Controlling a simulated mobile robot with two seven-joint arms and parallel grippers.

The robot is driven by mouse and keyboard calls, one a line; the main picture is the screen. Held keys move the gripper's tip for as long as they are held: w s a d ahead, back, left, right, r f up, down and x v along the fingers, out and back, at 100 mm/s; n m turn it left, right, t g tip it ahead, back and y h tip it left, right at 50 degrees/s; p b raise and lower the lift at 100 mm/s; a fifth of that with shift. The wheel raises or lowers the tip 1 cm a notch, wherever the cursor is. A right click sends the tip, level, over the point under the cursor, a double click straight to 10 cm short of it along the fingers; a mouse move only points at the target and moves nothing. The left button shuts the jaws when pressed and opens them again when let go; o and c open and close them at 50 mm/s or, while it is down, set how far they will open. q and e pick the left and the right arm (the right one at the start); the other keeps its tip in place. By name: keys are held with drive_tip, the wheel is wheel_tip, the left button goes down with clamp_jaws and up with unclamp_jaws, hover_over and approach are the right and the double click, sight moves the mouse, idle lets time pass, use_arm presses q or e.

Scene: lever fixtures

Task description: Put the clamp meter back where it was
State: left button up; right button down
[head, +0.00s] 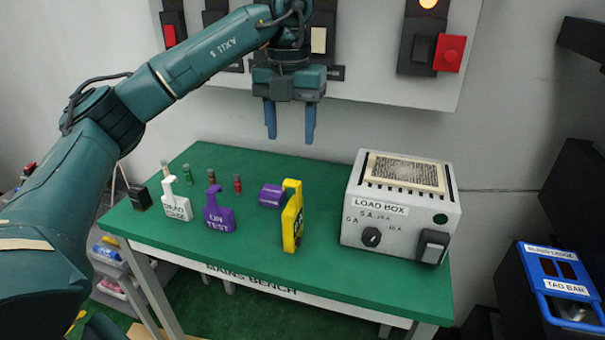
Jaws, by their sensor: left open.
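A yellow device with black parts, which looks like the clamp meter (292,222), stands upright on the green bench top (325,280), left of the load box. Its face is turned partly away, so its details are hard to read. My left gripper (290,125) points down with its two blue fingers apart. It is empty and appears above and behind the yellow device, in front of the wall panel. My right gripper is not in view.
The grey load box (358,210) stands on the bench's right. A white tag (176,205), a purple "ON TEST" tag (219,215), a purple cylinder (270,195) and several small cylinders (237,184) occupy the left and middle. A panel with a red switch (450,53) hangs behind. The front strip is clear.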

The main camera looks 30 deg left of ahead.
use_arm(q)
drive_tip(key=s+d+f+m+g+h, duration=0.15)
drive_tip(key=d+f+h, duration=0.3)
drive_tip(key=d, duration=0.45)
drive_tip(key=s+d+f+m+g+h, duration=0.1)
drive_tip(key=s+d+f+m+h, duration=0.15)
drive_tip(key=d+f, duration=0.5)
drive_tip(key=s+d+r+n+h, duration=0.1)
drive_tip(key=s+d+n+h, duration=0.15)
drive_tip(key=d+h, duration=0.4)
drive_tip(key=s+d+r+n+h, duration=0.1)
drive_tip(key=s+d+h, duration=0.2)
drive_tip(key=d+h, duration=0.4)
drive_tip(key=w+a+f+n+t+y, duration=0.1)
drive_tip(key=a+f+n+t+y, duration=0.4)
drive_tip(key=n+t, duration=0.6)
drive_tip(key=w+a+f+n+t+y, duration=0.15)
drive_tip(key=f+n+t+y, duration=0.55)
drive_tip(key=n, duration=0.7)
drive_tip(key=s+a+f+n+g+y, duration=0.2)
drive_tip(key=s+a+f, duration=0.1)
drive_tip(key=s+f, duration=0.3)
drive_tip(key=s+a+f+n+g+y, duration=0.2)
drive_tip(key=s+f, duration=0.3)
drive_tip(key=f, duration=0.3)
drive_tip(key=shift+s+a+f+n, duration=0.15)
drive_tip(key=shift+s+a+n, duration=0.3)
drive_tip(key=shift+n, duration=0.3)
